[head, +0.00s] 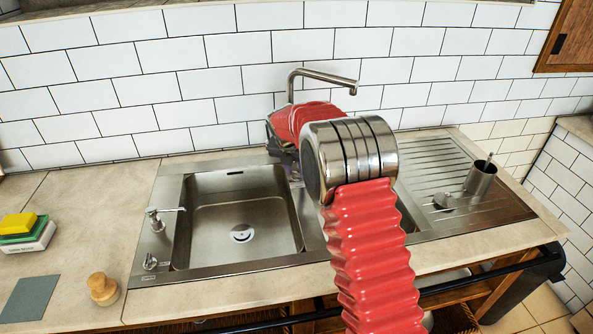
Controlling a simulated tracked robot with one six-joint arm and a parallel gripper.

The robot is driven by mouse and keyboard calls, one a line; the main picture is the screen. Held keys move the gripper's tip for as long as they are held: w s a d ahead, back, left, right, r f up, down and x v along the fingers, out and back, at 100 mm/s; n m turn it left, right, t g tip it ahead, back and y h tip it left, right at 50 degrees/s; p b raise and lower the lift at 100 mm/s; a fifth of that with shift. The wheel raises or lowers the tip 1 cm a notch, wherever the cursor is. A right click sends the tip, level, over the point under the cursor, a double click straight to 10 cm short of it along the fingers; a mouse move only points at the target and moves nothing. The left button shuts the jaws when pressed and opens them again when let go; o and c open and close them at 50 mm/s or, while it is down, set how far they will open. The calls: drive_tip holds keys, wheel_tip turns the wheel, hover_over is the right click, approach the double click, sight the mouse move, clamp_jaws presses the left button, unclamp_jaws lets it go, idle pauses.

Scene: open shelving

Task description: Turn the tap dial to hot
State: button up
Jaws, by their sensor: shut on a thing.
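The tap (322,76) stands behind the sink, its steel spout bent to the right against the tiled wall. Its lower part and its dial are hidden behind my red and steel arm, so I cannot see which way the dial is set. My gripper (286,152) is partly in view at the tap's base, behind the sink's back right corner. It is shut on the tap dial, though the fingertips and the contact are mostly covered. The sink basin (215,215) is empty of water as far as I can see.
A soap dispenser (154,217) and a small knob (150,262) sit left of the basin. A steel cup (480,178) stands on the drainboard (420,168). Sponges (24,228) and a wooden brush (102,288) lie on the left counter. A dark rail (480,282) runs along the front.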

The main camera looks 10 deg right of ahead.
drive_tip(key=shift+m, duration=0.5)
drive_tip(key=shift+w+a+m+g+h, duration=0.15)
drive_tip(key=shift+m+h, duration=0.15)
drive_tip(key=shift+m, duration=0.3)
drive_tip(key=shift+m+g+h, duration=0.15)
drive_tip(key=shift+m+h, duration=0.15)
drive_tip(key=shift+m, duration=0.3)
drive_tip(key=m, duration=0.2)
drive_tip(key=m+g, duration=0.1)
drive_tip(key=m, duration=0.1)
drive_tip(key=shift+w+a+g+h, duration=0.2)
drive_tip(key=shift+g+h, duration=0.1)
drive_tip(key=shift+h, duration=0.1)
drive_tip(key=m+g, duration=0.1)
drive_tip(key=m, duration=0.3)
drive_tip(key=shift+w, duration=0.15)
drive_tip(key=shift+m+g, duration=0.4)
drive_tip(key=shift+m, duration=0.2)
drive_tip(key=shift+w+r+m+g, duration=0.15)
drive_tip(key=shift+m+g, duration=0.35)
drive_tip(key=shift+m, duration=0.7)
